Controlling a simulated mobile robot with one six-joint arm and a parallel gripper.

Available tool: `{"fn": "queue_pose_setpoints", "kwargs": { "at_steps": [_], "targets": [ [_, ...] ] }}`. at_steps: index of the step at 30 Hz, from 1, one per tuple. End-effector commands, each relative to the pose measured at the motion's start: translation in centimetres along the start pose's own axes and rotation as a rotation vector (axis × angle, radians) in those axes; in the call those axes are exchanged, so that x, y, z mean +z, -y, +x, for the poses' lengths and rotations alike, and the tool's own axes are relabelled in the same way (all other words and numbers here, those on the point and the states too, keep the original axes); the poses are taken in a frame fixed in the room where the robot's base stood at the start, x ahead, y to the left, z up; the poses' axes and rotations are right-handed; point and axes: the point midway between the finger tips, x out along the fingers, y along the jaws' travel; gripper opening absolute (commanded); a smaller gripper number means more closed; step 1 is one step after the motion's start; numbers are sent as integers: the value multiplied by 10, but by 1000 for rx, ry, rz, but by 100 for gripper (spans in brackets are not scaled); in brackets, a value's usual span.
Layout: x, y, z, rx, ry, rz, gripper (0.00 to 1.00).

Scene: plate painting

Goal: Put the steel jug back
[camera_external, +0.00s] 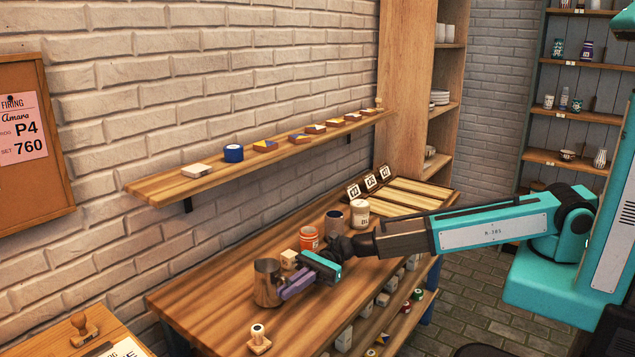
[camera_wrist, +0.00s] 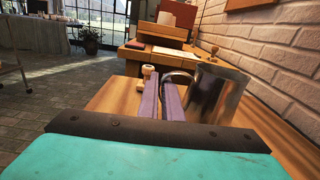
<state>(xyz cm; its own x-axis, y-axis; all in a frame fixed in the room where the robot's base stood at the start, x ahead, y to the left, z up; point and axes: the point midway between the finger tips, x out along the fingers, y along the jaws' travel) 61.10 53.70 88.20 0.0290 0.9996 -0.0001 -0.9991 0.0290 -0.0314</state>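The steel jug (camera_external: 267,283) is upright at the near part of the wooden workbench, left of my gripper (camera_external: 287,292). In the wrist view the jug (camera_wrist: 217,95) stands just right of my gripper's purple fingers (camera_wrist: 161,98). The fingers are close together, with the jug's curved handle (camera_wrist: 182,75) running in between them. They look shut on the handle. I cannot tell whether the jug's base touches the bench.
A small wooden block (camera_external: 289,259), an orange tin (camera_external: 309,238), a dark cup (camera_external: 334,223) and a white jar (camera_external: 359,213) stand behind. A wall shelf (camera_external: 160,190) hangs above.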

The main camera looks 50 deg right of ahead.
Motion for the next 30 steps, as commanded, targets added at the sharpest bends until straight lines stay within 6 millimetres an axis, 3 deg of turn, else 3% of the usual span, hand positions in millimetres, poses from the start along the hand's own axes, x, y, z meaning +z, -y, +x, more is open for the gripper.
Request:
{"fn": "queue_pose_setpoints", "kwargs": {
  "at_steps": [18, 22, 30],
  "targets": [
    [-11, 0, 0, 0, 1, -2, 0],
    [-11, 0, 0, 0, 0, -1, 24],
    [-11, 0, 0, 0, 0, -1, 24]
  ]
}}
